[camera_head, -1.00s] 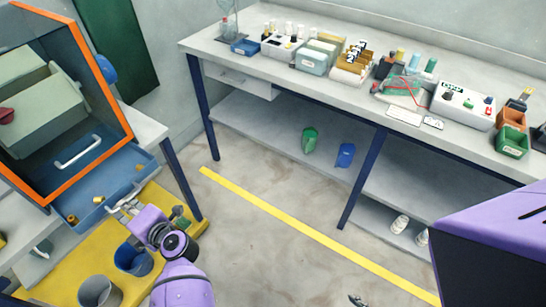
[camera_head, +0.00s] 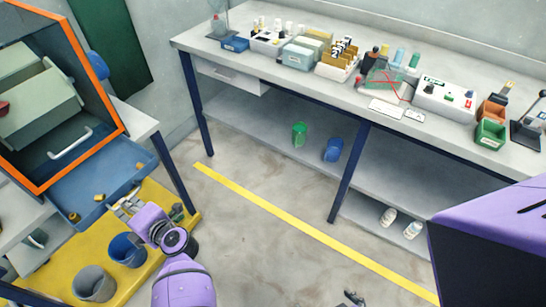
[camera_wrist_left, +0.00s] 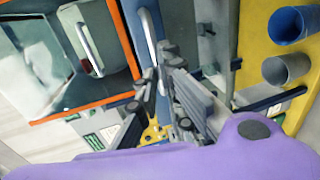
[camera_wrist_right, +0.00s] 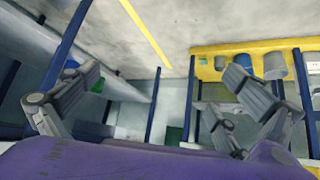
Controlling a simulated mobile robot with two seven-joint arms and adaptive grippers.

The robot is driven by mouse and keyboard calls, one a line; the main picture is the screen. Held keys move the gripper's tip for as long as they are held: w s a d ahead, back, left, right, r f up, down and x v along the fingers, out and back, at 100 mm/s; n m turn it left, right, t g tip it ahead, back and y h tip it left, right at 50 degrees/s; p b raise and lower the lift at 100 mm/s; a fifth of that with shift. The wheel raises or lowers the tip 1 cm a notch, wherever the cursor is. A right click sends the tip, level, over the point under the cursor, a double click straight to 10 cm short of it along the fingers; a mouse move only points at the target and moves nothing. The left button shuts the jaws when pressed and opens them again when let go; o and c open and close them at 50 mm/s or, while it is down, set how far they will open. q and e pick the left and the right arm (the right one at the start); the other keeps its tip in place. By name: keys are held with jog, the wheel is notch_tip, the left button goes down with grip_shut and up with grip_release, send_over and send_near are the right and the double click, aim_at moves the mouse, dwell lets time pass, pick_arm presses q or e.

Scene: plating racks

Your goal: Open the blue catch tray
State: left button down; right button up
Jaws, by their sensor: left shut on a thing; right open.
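The blue catch tray (camera_head: 98,190) is pulled out from under the orange-framed cabinet (camera_head: 121,128) at the left of the head view. My left gripper (camera_head: 128,205) is at the tray's front side. In the left wrist view, the fingers (camera_wrist_left: 160,78) are shut at the pale handle bar (camera_wrist_left: 148,30) along the tray's front; the fingers partly hide the grip. My right gripper shows in its wrist view (camera_wrist_right: 160,100), open and empty, with its fingers wide apart. Only its tip shows at the bottom of the head view (camera_head: 354,298).
A yellow platform (camera_head: 160,262) below the tray holds a grey bucket (camera_head: 94,284) and a blue bucket (camera_head: 127,250). A long grey bench (camera_head: 330,87) with boxes and bottles runs along the back. The floor between is clear, crossed by a yellow line (camera_head: 270,220).

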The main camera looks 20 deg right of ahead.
pick_arm(q)
jog(key=c, duration=2.2)
grip_release()
jog(key=shift+w+d, duration=0.1)
pick_arm(e)
jog(key=shift+w, duration=0.15)
pick_arm(q)
notch_tip(320, 180, up, 10)
jog(key=shift+r, duration=0.1)
pick_arm(e)
jog(key=shift+w+a+r, duration=0.1)
jog(key=shift+w+r, duration=0.05)
jog(key=shift+w, duration=0.35)
jog(key=shift+w+r, duration=0.15)
jog(key=shift+w, duration=0.35)
jog(key=shift+s, duration=0.15)
